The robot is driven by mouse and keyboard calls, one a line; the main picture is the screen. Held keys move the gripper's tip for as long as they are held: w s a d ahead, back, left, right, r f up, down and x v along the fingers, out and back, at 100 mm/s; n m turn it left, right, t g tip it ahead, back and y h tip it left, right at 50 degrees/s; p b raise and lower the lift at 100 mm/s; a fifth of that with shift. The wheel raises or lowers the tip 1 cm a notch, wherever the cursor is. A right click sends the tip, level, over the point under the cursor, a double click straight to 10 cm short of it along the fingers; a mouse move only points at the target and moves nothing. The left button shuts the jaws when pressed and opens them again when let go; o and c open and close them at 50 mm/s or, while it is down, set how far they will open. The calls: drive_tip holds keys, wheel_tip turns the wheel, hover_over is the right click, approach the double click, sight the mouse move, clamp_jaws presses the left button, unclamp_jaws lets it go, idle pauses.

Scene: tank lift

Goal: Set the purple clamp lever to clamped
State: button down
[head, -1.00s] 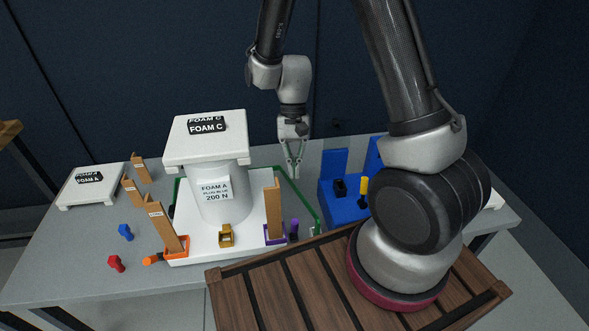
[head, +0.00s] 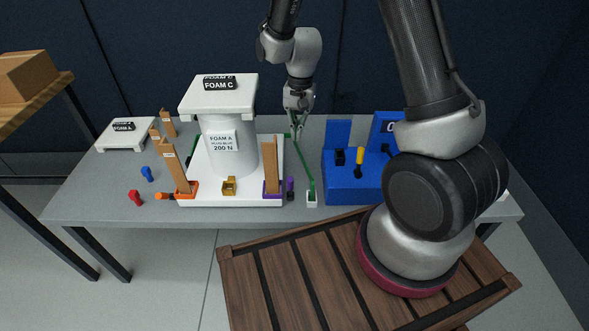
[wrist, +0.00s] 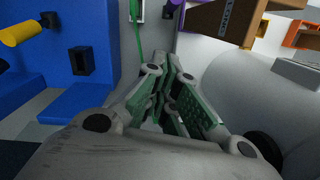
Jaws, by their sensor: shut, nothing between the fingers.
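The purple clamp lever (head: 290,186) stands upright at the front right corner of the white base, beside the purple clamp socket (head: 272,189). A tall tan post (head: 270,163) stands in that socket. My gripper (head: 297,135) is shut and empty. It points down near the back right of the white base, beside the green bar, behind the purple lever and apart from it.
A white cylinder (head: 228,150) under a white slab (head: 218,96) stands on the base (head: 235,199). The orange lever (head: 165,196) lies out to the left. The green bar (head: 305,168) runs along the right side. A blue fixture (head: 350,188) with a yellow handle stands further right.

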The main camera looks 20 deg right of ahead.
sight(290, 187)
drive_tip(key=s+a+f, duration=0.2)
drive_tip(key=s+f, duration=0.2)
drive_tip(key=f, duration=0.6)
drive_tip(key=shift+a+f, duration=0.3)
drive_tip(key=shift+a, duration=0.05)
